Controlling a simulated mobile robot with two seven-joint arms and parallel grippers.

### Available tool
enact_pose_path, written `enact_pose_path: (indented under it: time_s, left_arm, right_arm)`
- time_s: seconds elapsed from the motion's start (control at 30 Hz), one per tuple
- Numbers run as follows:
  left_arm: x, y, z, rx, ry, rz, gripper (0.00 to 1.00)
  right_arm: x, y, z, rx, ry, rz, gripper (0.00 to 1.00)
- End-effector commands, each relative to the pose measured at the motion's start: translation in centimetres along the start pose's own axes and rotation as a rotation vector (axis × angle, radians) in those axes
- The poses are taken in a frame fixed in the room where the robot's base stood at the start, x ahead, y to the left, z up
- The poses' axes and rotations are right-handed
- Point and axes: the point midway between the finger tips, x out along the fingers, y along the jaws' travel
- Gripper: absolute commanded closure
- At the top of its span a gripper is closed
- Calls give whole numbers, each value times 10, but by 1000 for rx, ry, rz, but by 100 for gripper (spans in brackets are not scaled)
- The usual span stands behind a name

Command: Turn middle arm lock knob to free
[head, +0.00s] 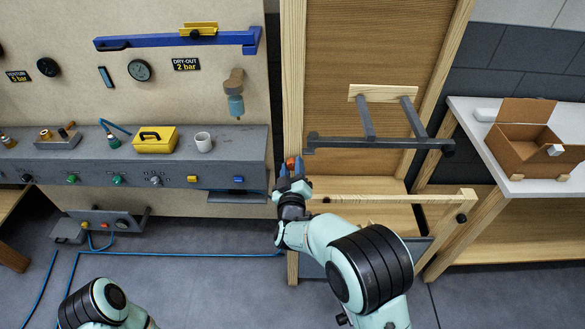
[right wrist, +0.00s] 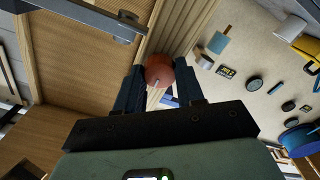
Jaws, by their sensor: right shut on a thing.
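The arm lock knob (head: 291,162) is a small orange-red knob on the left wooden post of the frame, at the left end of the dark grey middle arm (head: 375,142). In the right wrist view the round red knob (right wrist: 159,72) sits between the fingertips, with a pale mark on its face. My right gripper (head: 292,172) is shut on the knob; it also shows in the right wrist view (right wrist: 158,85). The knob's far side is hidden. My left gripper is out of the head view; only part of that arm shows at the bottom left.
A grey bench (head: 235,146) with a yellow box (head: 155,139) and a white cup (head: 203,141) stands left of the post. A white table (head: 530,187) with an open cardboard box (head: 520,142) stands at the right. A blue hose (head: 180,254) runs along the floor.

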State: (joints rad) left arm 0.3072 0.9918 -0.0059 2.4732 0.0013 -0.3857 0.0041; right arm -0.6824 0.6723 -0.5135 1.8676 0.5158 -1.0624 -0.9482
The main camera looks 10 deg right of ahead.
Motion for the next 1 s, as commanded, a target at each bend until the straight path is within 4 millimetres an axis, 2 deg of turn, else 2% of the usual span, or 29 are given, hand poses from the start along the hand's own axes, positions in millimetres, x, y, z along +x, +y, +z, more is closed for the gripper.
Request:
enact_pose_path:
  time_s: [0.17,0.2,0.27,0.57,0.67,0.77,1.0]
  left_arm:
    - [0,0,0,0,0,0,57]
    - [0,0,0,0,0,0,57]
    - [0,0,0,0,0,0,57]
    - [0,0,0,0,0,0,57]
    - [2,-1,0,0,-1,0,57]
    - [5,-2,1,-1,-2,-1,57]
    - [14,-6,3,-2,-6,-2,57]
  right_arm:
    - [0,0,1,-3,-1,-1,93]
    - [0,0,1,-3,-1,-1,56]
    - [0,0,1,-3,-1,-1,37]
    - [-1,0,0,0,0,0,37]
    - [-7,-1,0,0,0,-1,37]
    - [-21,-1,0,1,0,-3,37]
    - [-75,-1,1,1,1,-4,37]
